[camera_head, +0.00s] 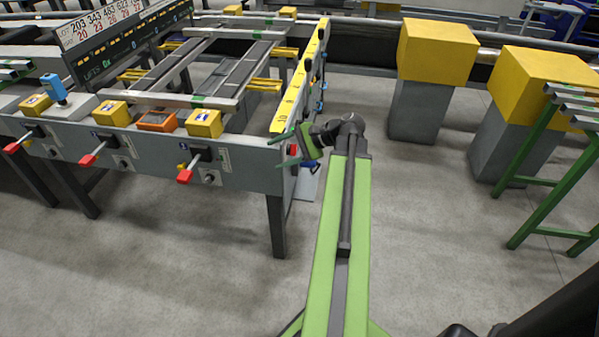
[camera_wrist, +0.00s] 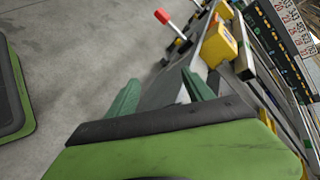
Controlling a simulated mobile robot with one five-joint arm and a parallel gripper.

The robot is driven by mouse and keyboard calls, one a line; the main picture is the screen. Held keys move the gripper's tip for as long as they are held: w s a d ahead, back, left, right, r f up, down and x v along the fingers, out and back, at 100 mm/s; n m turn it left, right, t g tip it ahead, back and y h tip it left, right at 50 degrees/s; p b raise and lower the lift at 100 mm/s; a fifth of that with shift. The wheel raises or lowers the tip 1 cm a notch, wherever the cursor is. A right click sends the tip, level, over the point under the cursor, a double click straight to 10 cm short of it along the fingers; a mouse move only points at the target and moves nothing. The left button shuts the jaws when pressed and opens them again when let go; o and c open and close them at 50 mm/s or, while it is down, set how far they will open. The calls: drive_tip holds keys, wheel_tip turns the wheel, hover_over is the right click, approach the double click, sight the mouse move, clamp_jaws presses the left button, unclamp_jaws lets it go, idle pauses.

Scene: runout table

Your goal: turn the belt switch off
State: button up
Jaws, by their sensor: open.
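Three red-tipped levers stick out from the front panel (camera_head: 240,170) of the runout table: a left one (camera_head: 12,148), a middle one (camera_head: 87,160) and a right one (camera_head: 184,176). Each slants down and outward from a dark mount. I cannot tell from labels which is the belt switch. My gripper (camera_head: 277,151) is open and empty at the table's right front corner, to the right of the right lever and apart from it. In the wrist view, one red-tipped lever (camera_wrist: 161,16) shows beyond my open gripper (camera_wrist: 160,80), ahead of the fingertips.
Yellow boxes (camera_head: 205,122) and an orange box (camera_head: 157,120) sit along the table's top edge. A yellow rail (camera_head: 290,98) runs along its right side. Yellow blocks on grey pedestals (camera_head: 420,108) and a green stand (camera_head: 540,150) stand at right. The floor in front is clear.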

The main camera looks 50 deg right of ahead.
drive_tip(key=s+d+f+m+t+h+b, duration=0.3)
drive_tip(key=s+d+m+t+b, duration=0.25)
drive_tip(key=s+d, duration=0.95)
drive_tip(key=b, duration=0.5)
approach(292, 150)
drive_tip(key=x, duration=0.7)
drive_tip(key=shift+w+d+f+g, duration=0.15)
drive_tip(key=shift+d+f+g, duration=0.15)
drive_tip(key=shift+g, duration=0.15)
clamp_jaws()
